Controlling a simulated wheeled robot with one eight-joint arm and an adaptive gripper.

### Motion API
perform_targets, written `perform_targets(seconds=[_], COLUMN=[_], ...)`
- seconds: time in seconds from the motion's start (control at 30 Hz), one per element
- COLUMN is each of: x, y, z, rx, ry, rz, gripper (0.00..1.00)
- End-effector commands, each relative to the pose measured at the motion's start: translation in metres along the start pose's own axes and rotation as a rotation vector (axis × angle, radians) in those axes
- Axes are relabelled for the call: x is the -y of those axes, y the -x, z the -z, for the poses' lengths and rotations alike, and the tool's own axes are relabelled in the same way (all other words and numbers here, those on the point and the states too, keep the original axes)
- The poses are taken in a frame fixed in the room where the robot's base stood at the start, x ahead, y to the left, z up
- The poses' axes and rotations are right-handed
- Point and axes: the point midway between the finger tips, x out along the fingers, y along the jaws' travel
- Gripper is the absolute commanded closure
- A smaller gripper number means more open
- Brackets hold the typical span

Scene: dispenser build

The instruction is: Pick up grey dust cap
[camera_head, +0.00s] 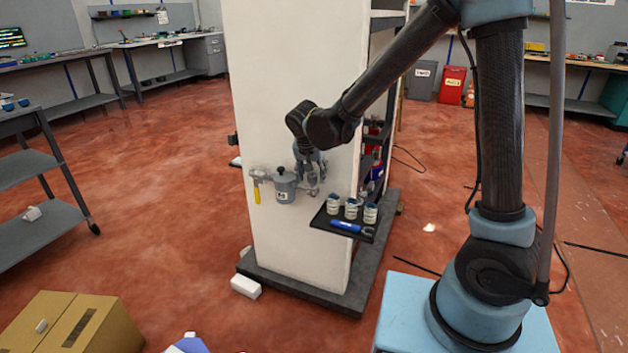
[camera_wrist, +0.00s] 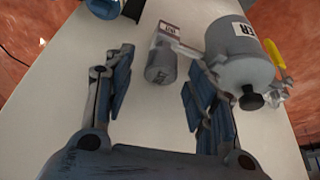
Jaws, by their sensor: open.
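A grey cylinder that looks like the grey dust cap (camera_wrist: 160,68) is mounted on the white column, below a small label. In the wrist view it lies between and slightly beyond the fingertips of my gripper (camera_wrist: 158,88). The fingers are open on either side of it, with gaps, and nothing is held. In the head view my gripper (camera_head: 311,172) is in front of the column face and largely covers the cap. A grey canister (camera_head: 285,187) with a black knob is beside it, and it also shows in the wrist view (camera_wrist: 235,58), close to the right finger.
A yellow-handled valve (camera_head: 257,188) is left of the canister in the head view. A black tray (camera_head: 320,222) sticks out at lower right of the gripper, holding three labelled jars (camera_head: 351,208) and a blue tool (camera_head: 346,227). A cardboard box (camera_head: 75,325) is on the floor.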

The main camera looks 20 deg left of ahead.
Motion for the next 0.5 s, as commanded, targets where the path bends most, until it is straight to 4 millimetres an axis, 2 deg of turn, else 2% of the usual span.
perform_targets(seconds=[0.03,0.1,0.2,0.5], x=[0.0000,0.0000,0.0000,0.0001], y=[0.0001,0.0002,0.0002,0.0003], z=[-0.0001,-0.0001,-0.0001,-0.0002], rx=[0.000,0.000,0.000,0.000], ry=[0.000,0.000,0.000,0.000], rz=[0.000,0.000,0.000,0.000], gripper=[0.49,0.63,0.80,0.82])
